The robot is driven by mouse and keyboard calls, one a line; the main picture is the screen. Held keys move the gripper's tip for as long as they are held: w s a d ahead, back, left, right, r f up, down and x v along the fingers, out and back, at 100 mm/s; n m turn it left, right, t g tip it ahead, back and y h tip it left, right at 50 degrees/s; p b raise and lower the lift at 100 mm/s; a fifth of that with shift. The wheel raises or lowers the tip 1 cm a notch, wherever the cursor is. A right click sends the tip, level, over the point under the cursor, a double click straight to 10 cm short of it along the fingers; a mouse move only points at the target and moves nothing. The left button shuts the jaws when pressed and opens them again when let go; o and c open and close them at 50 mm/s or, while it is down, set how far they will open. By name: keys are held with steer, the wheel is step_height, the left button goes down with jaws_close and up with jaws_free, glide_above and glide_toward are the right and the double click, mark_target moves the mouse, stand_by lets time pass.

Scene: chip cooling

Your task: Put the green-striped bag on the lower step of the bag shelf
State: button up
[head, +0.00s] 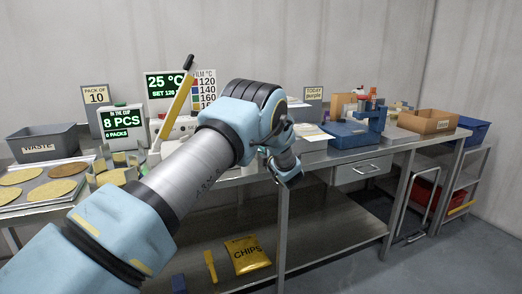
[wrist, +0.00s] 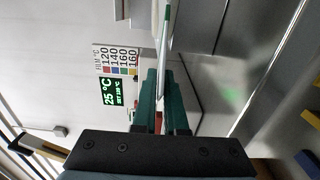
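In the wrist view, my gripper (wrist: 161,100) has its two dark green fingers close together. A thin flat white piece with green on it, which looks like the green-striped bag (wrist: 166,25) seen edge-on, stands out from between them. A small red patch shows at the base between the fingers. In the head view, the end of my arm is over the front edge of the table, and my fingers and the bag are hidden behind it. I cannot clearly make out the bag shelf or its lower step in either view.
A grey waste bin (head: 43,142) and a tray of chips (head: 52,190) are at the left. A blue machine (head: 352,132) and a cardboard box (head: 427,122) stand to the right. A yellow chips bag (head: 248,255) lies on the under-shelf (head: 335,232). The temperature display (wrist: 109,92) shows in the wrist view.

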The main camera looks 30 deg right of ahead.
steer(key=o, duration=0.4)
steer(key=shift+c, duration=0.2)
steer(key=shift+r, duration=0.2)
steer(key=shift+s, duration=0.3)
steer(key=s+a+b, duration=0.1)
steer(key=s+b, duration=0.1)
steer(key=s, duration=0.9)
steer(key=shift+s+a+b, duration=0.15)
steer(key=shift+a+b, duration=0.1)
steer(key=shift+b, duration=0.05)
